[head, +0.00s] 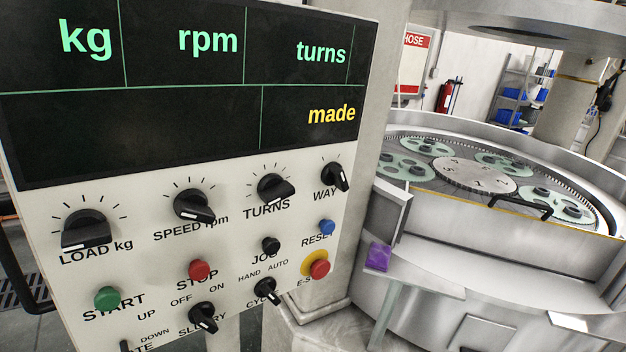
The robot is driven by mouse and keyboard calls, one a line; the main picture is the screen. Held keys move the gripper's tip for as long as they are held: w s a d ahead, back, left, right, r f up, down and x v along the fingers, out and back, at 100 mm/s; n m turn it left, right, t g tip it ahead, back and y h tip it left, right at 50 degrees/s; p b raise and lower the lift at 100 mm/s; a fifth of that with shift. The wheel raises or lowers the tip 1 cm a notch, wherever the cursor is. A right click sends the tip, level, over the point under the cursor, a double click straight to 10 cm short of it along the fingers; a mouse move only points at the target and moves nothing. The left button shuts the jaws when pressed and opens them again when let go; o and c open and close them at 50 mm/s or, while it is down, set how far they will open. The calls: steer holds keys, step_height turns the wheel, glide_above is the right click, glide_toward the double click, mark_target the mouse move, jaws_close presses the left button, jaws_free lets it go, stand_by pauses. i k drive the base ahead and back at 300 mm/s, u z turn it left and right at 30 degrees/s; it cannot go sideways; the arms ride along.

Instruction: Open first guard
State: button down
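The lapping machine (480,260) stands at the right, a round metal body with a raised rim. A black bar handle (522,207) sits at its front edge beside a yellow-edged strip, perhaps part of a guard; I cannot tell which guard is the first. Inside the rim lie a toothed centre wheel (474,175) and green carriers (430,146) with dark round parts on them. My gripper is not in view.
A control panel (225,250) with knobs, buttons and a dark display (180,80) fills the left, close to me. A purple block (379,257) lies on a small ledge between panel and machine. Shelving (515,95) and a fire extinguisher (446,97) stand behind.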

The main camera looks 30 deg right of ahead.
mark_target(541, 244)
steer(key=z, duration=1.65)
